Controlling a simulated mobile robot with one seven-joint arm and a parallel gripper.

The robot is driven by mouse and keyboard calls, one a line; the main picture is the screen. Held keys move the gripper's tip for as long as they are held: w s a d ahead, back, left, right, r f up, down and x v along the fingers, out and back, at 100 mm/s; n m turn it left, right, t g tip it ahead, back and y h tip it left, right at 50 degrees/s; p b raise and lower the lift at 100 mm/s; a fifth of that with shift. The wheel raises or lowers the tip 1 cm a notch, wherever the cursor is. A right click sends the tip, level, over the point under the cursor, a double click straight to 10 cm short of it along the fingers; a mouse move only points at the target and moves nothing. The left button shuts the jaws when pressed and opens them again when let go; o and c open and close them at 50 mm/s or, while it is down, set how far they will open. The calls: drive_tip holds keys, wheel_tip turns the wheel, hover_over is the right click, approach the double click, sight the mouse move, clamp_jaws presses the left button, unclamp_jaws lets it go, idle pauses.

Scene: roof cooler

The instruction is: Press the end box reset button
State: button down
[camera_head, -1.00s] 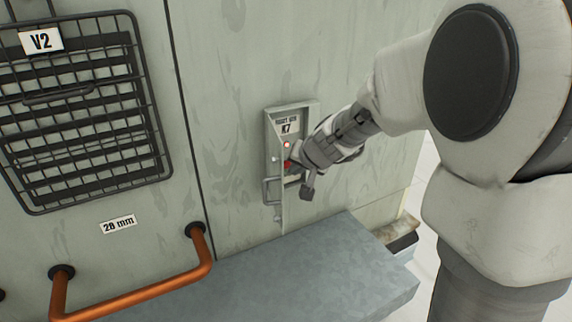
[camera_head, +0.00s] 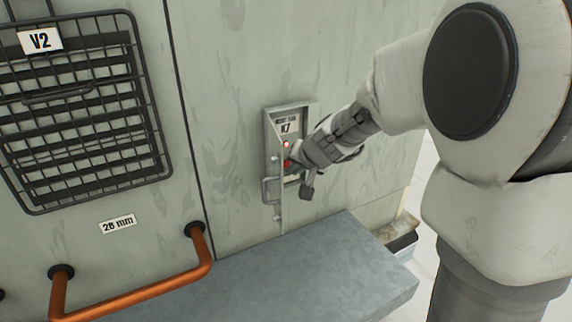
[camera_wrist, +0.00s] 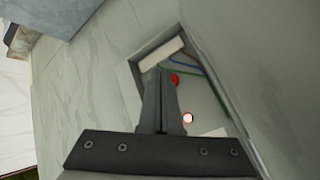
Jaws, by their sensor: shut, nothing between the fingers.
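The end box (camera_head: 311,110) is a shallow grey box on the wall, labelled K7, with its inside exposed and a handled door panel (camera_head: 280,212) standing out in front of it. A red button (camera_head: 287,164) sits inside, and it also shows in the wrist view (camera_wrist: 175,79). A small lamp (camera_head: 286,144) glows red-white near the button; it shows in the wrist view too (camera_wrist: 188,118). My gripper (camera_head: 292,167) is shut and empty, its fingers reaching into the box. In the wrist view the fingertips (camera_wrist: 157,73) are beside the button and overlap its edge; I cannot tell whether they touch it.
A grey ledge (camera_head: 290,275) juts out below the box. An orange handrail (camera_head: 140,298) and a black grille (camera_head: 80,120) marked V2 are on the wall at left. Blue and green wires (camera_wrist: 192,66) run inside the box. The wall above is clear.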

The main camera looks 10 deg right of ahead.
drive_tip(key=shift+w, duration=0.15)
idle(0.4)
drive_tip(key=shift+w+a, duration=0.15)
drive_tip(key=shift+w, duration=0.25)
idle(0.4)
drive_tip(key=shift+s+b, duration=0.35)
drive_tip(key=shift+s, duration=0.2)
drive_tip(key=shift+s+d, duration=0.1)
drive_tip(key=shift+d, duration=0.1)
drive_tip(key=s+b, duration=0.1)
drive_tip(key=s+d+b, duration=0.1)
drive_tip(key=s, duration=0.3)
drive_tip(key=shift+s+d+b, duration=0.25)
drive_tip(key=shift+d+b, duration=0.1)
drive_tip(key=shift+b, duration=0.05)
drive_tip(key=shift+s, duration=0.1)
